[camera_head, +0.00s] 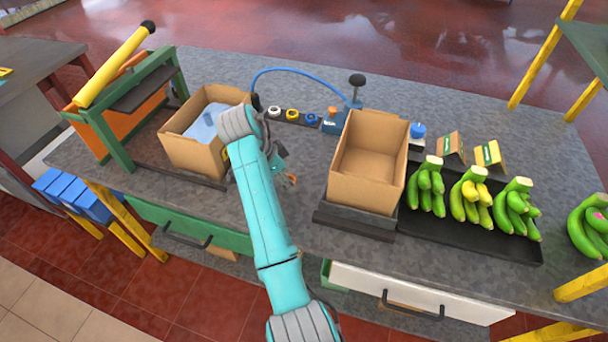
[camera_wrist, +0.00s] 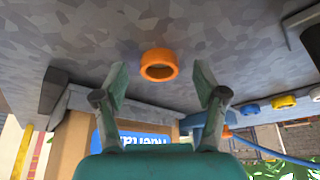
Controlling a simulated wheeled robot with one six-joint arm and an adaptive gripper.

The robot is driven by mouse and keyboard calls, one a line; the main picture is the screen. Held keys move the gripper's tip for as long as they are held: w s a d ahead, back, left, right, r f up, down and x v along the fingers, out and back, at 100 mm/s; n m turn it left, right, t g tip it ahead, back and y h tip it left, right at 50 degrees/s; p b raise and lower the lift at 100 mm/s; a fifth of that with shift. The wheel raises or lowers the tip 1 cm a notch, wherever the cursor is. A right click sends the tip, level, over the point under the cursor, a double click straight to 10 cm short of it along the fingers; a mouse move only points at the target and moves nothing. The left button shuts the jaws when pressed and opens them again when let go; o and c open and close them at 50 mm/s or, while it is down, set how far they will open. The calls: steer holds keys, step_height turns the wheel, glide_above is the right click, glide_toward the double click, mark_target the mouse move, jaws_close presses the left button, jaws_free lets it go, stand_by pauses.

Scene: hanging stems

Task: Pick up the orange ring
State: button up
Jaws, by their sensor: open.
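The orange ring (camera_wrist: 159,65) lies flat on the grey speckled worktop in the wrist view, with its hole showing. My gripper (camera_wrist: 161,72) is open and empty, one finger to each side of the ring in that picture. The ring appears beyond the fingertips; I cannot tell the exact gap. In the head view a small orange patch, likely the ring (camera_head: 291,179), shows just right of my gripper (camera_head: 285,166), and my arm partly hides that area.
An open cardboard box (camera_head: 190,150) stands left of my arm, another box (camera_head: 367,165) to the right. White (camera_head: 274,112), yellow (camera_head: 292,114) and blue (camera_head: 311,118) rings sit on a dark strip behind. Green bananas (camera_head: 471,200) lie on a black tray at right.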

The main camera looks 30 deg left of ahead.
steer(key=shift+f, duration=0.2)
steer(key=shift+d, duration=0.1)
steer(key=c, duration=0.8)
steer(key=shift+w+r, duration=0.1)
steer(key=shift+c, duration=0.2)
